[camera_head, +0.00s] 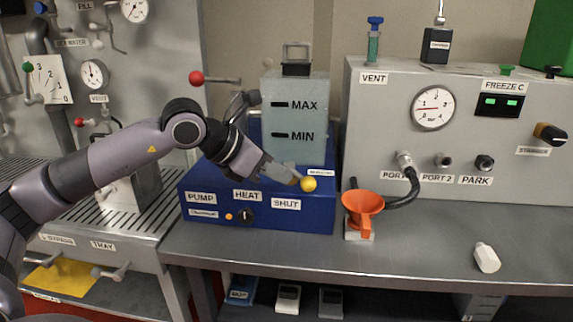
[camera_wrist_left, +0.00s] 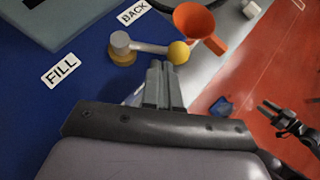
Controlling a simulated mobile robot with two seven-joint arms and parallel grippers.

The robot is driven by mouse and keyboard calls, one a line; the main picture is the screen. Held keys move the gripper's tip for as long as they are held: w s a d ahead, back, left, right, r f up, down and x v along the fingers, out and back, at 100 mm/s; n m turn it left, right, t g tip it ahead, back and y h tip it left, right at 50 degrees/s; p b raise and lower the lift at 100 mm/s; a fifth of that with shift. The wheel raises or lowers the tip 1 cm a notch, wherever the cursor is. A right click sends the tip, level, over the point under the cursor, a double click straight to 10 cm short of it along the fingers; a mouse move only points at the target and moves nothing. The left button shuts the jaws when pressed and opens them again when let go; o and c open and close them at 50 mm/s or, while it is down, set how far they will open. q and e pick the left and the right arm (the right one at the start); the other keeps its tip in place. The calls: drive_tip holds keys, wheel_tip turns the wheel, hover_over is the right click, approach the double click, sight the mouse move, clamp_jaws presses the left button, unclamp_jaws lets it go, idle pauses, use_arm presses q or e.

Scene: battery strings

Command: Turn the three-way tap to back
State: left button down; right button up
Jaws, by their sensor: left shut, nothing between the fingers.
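The three-way tap (camera_wrist_left: 122,48) has a grey-topped, brass-coloured pivot on the blue box and a grey lever ending in a yellow ball (camera_head: 308,184). In the left wrist view the lever points right, away from the pivot, with the ball (camera_wrist_left: 178,52) at its end. The BACK label (camera_wrist_left: 132,12) lies beyond the pivot and the FILL label (camera_wrist_left: 61,70) to its left. A SHUT label (camera_head: 286,204) is on the box front. My left gripper (camera_head: 294,180) is shut and empty, its fingertips close beside the ball; contact is unclear. My right gripper (camera_wrist_left: 264,117) appears open, away over the floor.
An orange funnel (camera_head: 362,205) stands right of the blue box (camera_head: 260,219), near a black hose (camera_head: 405,193). A translucent tank (camera_head: 296,118) rises behind the tap. A white bottle (camera_head: 487,258) lies on the grey bench, whose front middle is clear.

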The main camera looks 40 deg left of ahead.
sight(300, 177)
use_arm(q)
drive_tip(key=shift+w+d, duration=0.3)
drive_tip(key=shift+w, duration=0.3)
drive_tip(key=shift+w+d+f, duration=0.1)
drive_tip(key=shift+w+f, duration=0.1)
drive_tip(key=shift+w, duration=0.05)
drive_tip(key=shift+d, duration=0.1)
drive_tip(key=shift+w+d, duration=0.5)
drive_tip(key=shift+d, duration=0.1)
